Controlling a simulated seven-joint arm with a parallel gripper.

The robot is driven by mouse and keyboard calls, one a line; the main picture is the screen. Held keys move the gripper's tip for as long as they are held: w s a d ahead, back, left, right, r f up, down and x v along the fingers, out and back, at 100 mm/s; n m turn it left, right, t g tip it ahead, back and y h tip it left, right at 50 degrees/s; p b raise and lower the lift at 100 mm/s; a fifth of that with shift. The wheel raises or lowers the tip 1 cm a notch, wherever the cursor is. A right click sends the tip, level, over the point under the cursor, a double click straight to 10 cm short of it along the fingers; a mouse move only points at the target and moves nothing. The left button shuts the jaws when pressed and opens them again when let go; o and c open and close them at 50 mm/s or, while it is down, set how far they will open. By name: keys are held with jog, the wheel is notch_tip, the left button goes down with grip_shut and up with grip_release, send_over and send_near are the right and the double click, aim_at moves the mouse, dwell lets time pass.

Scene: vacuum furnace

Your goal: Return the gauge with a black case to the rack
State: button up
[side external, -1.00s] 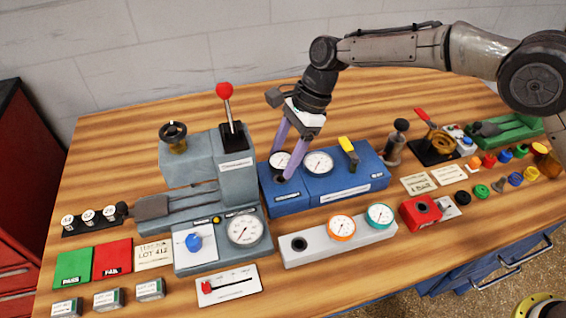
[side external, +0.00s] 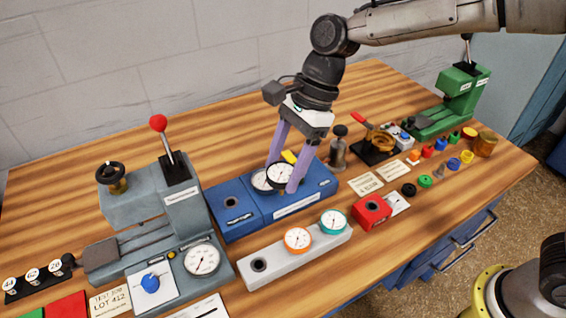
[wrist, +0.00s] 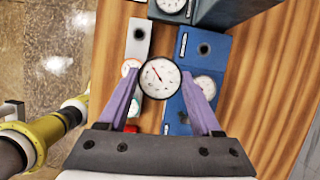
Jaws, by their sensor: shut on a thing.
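My gripper (side external: 282,177) is shut on the black-cased gauge (side external: 281,174), which has a white dial. The gauge is held above the blue block (side external: 310,205); in the wrist view the black-cased gauge (wrist: 160,78) sits between the two purple fingers, dial toward the camera. The rack is a light grey bar (side external: 285,262) in front of the blue block. It has an open socket (side external: 259,265) at its left end, then an orange gauge (side external: 298,239) and a teal gauge (side external: 333,222). The wrist view also shows the rack's open socket (wrist: 139,33).
The blue block has an empty socket (side external: 232,203) at left and a fixed dial (side external: 262,181), partly hidden by my fingers. A grey press (side external: 165,215) with a red-knobbed lever stands left. A red block (side external: 371,211) sits just right of the rack.

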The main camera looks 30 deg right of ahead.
jog(key=s+a+f, duration=0.5)
jog(key=a+f, duration=0.3)
jog(key=f, duration=0.1)
jog(key=shift+s+n, duration=0.3)
jog(key=shift+n, duration=0.1)
jog(key=shift+a+f, duration=0.1)
jog(key=shift+f, duration=0.55)
dwell(0.5)
jog(key=shift+f, duration=0.35)
jog(key=shift+f, duration=1.1)
dwell(0.9)
jog(key=o, duration=1.5)
jog(key=shift+r, duration=3)
